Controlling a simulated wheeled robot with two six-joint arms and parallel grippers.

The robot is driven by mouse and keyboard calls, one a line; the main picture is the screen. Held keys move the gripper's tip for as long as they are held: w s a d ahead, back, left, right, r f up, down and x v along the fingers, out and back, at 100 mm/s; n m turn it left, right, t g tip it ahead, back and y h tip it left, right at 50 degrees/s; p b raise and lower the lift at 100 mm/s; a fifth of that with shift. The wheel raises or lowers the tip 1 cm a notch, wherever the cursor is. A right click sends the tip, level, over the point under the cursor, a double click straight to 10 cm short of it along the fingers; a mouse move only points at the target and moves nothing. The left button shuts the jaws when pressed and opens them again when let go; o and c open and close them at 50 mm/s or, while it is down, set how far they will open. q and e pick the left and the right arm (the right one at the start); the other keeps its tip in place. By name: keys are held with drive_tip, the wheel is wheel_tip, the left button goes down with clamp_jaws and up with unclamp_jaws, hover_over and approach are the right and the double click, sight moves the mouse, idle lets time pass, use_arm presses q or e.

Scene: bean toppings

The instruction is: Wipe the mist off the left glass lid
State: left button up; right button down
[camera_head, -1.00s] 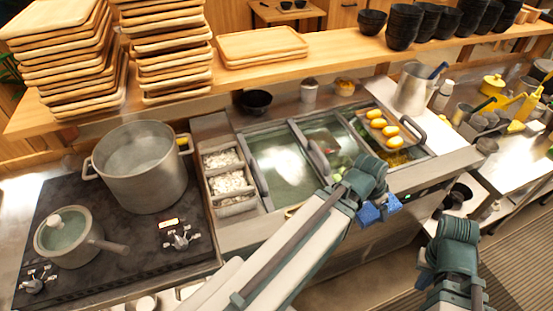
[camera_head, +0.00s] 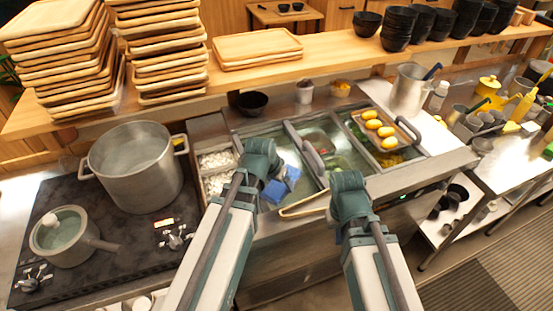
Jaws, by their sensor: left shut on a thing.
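The left glass lid (camera_head: 292,158) lies over the left well of the counter unit. Its glass looks pale green and hazy, and my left arm covers part of it. My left gripper (camera_head: 273,173) is over this lid, shut on a blue cloth (camera_head: 283,186). The cloth appears at or just above the glass; I cannot tell if it touches. My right gripper (camera_head: 350,186) is near the unit's front edge, right of the left lid. Its fingers are hidden behind its wrist.
A dark lid handle (camera_head: 313,158) stands up between the wells. A tray with yellow items (camera_head: 389,143) sits at the right. A large pot (camera_head: 134,184) and a small saucepan (camera_head: 62,250) stand on the stove. A wooden shelf (camera_head: 340,48) runs behind.

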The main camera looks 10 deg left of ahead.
use_arm(q)
drive_tip(key=w+n, duration=0.1)
drive_tip(key=w, duration=1)
drive_tip(key=shift+d+f, duration=0.2)
drive_tip(key=shift+d, duration=0.2)
